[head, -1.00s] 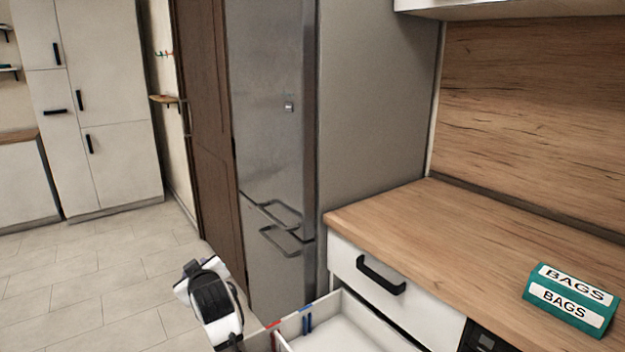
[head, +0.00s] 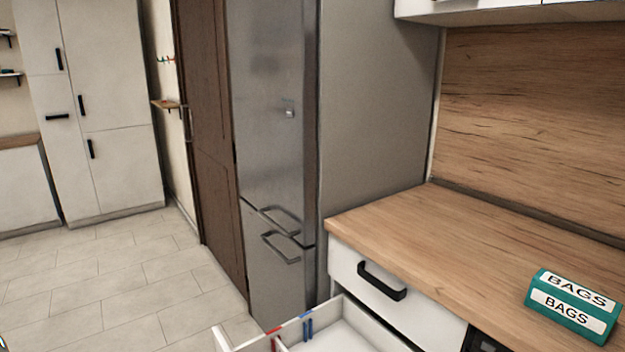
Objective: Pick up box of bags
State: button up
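The box of bags (head: 572,306) is a teal box with white labels reading "BAGS" on its top and front. It sits on the wooden countertop (head: 470,245) at the lower right of the head view, near the counter's front edge. Nothing is touching it. My gripper is not in this view.
An open white drawer (head: 336,338) sticks out below the counter, at the bottom centre. A closed drawer with a black handle (head: 381,281) is above it. A steel fridge (head: 275,130) stands left of the counter. The tiled floor (head: 110,285) at left is clear.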

aim_at(590, 314)
jog(key=z, duration=1.25)
jog(key=i+l, duration=0.15)
jog(key=l, duration=0.15)
jog(key=i+l+u, duration=0.1)
jog(key=l, duration=0.2)
jog(key=i+l, duration=0.1)
jog(key=l, duration=0.2)
jog(key=i+l, duration=0.25)
jog(key=i, duration=0.25)
